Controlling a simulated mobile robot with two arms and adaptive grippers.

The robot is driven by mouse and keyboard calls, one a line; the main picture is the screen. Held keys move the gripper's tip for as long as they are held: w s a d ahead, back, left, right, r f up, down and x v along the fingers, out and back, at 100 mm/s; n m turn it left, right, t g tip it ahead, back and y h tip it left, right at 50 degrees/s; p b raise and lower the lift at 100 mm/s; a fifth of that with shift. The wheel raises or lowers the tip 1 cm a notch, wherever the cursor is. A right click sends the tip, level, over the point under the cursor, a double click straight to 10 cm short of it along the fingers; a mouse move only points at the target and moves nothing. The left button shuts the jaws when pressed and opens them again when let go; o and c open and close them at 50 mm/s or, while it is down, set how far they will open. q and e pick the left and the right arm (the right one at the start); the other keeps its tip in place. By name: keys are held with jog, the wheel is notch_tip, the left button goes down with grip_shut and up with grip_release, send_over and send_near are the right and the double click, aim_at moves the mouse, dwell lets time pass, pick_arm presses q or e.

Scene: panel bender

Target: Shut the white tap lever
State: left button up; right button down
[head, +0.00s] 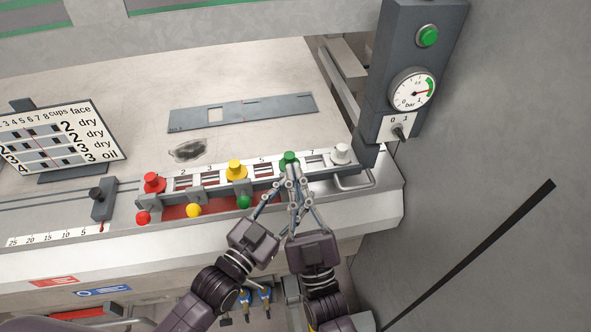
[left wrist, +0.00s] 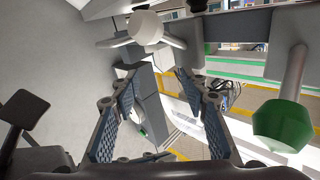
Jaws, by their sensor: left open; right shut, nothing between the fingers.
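The white tap lever's round white knob (left wrist: 146,27) shows in the left wrist view, just past the open fingers of my left gripper (left wrist: 155,80). The knob seems to face the camera, and I see no contact with the fingers. In the head view that lever is hidden behind my grippers. My left gripper (head: 273,194) is at the front of the tap row, right of the green tap lever (head: 244,202). My right gripper (head: 295,176) is shut and empty, close beside it, below the upper green knob. The green lever's knob also shows in the left wrist view (left wrist: 284,125).
Red (head: 143,217) and yellow (head: 194,210) ball levers stand left along the row. A white upper knob (head: 341,153) stands at the right end. A grey post with a pressure gauge (head: 413,89) rises to the right. A flat sheet (head: 243,112) lies on the table behind.

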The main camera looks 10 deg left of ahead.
pick_arm(q)
jog(key=b+v, duration=0.3)
jog(key=v, duration=0.5)
jog(key=s+a+f+n+g+y+b, duration=0.1)
jog(key=s+a+f+g+y, duration=0.15)
jog(key=f, duration=1.15)
jog(key=s+a+f+n+g+y+b, duration=0.15)
jog(key=s+a+f+g, duration=0.25)
jog(key=f, duration=0.9)
jog(key=s+a+f+n+g+y+b, duration=0.1)
jog(key=s+a+f+g+y, duration=0.25)
jog(key=f, duration=1.05)
jog(key=s+a+f+g+b, duration=0.1)
jog(key=s+a+f+g, duration=0.1)
jog(key=s+f, duration=0.8)
jog(key=s+a+f+n+g+y+b, duration=0.1)
jog(key=s+a+f+g, duration=0.1)
jog(key=s+f, duration=0.8)
jog(key=s+g, duration=0.1)
jog(key=s, duration=0.5)
jog(key=shift+f, duration=0.2)
pick_arm(e)
notch_tip(320, 180, down, 6)
jog(key=shift+s, duration=0.15)
